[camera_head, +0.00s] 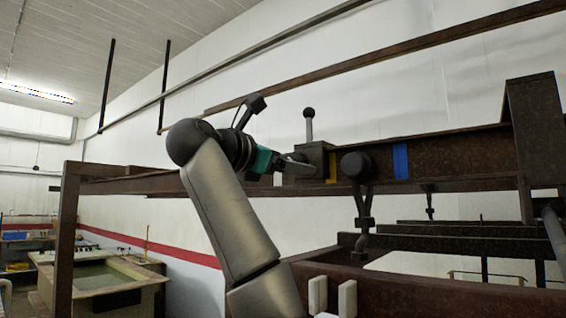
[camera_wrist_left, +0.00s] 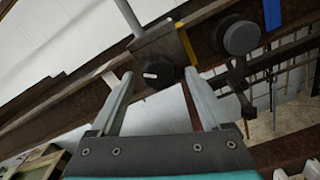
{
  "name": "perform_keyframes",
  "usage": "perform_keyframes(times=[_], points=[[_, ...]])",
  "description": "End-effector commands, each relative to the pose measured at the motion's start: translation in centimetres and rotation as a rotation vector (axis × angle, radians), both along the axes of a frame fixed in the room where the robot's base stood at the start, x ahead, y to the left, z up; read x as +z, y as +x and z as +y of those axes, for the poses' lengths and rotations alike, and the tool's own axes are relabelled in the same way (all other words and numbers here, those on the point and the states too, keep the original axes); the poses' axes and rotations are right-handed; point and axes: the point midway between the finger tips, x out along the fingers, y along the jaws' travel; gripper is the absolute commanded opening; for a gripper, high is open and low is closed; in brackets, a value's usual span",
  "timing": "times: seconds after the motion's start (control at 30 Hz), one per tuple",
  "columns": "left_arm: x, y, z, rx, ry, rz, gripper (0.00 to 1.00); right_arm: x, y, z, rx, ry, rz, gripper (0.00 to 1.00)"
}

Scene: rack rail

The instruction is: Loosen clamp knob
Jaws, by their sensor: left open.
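The clamp is a dark brown block (camera_head: 315,158) on the rusty rail, with an upright grey lever topped by a black ball (camera_head: 309,113). Its black round knob with a white mark (camera_wrist_left: 158,75) faces the left wrist camera. My left gripper (camera_head: 301,164) is at the block's left side in the head view and hides the knob there. In the left wrist view its open fingers (camera_wrist_left: 159,86) stand on either side of the knob; contact is not clear. Two pale fingertips of my right gripper (camera_head: 333,297) show low in the head view, apart and empty.
A yellow strip (camera_head: 332,167) and a blue strip (camera_head: 400,161) mark the rail (camera_head: 455,157). A black round part (camera_head: 356,165) with a hanging fitting is just right of the clamp. A rusty post (camera_head: 535,140) stands at right. A tank (camera_head: 95,278) stands lower left.

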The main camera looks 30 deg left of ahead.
Motion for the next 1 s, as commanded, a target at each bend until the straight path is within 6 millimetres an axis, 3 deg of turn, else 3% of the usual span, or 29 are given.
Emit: perform_keyframes(times=[0.17, 0.43, 1.0], points=[[0.0, -1.7, 0.2, 0.002, 0.0, -0.005, 0.81, -0.7, 0.0, 0.0, 0.0, 0.0, 0.0, 0.5], [-0.2, -7.9, 0.7, 0.004, -0.001, -0.009, 0.81, -3.1, 0.0, 0.0, 0.0, 0.0, 0.0, 0.5], [-0.3, -9.5, 0.7, -0.002, 0.002, -0.003, 0.81, -9.5, 0.0, 0.0, 0.0, 0.0, 0.0, 0.5]])
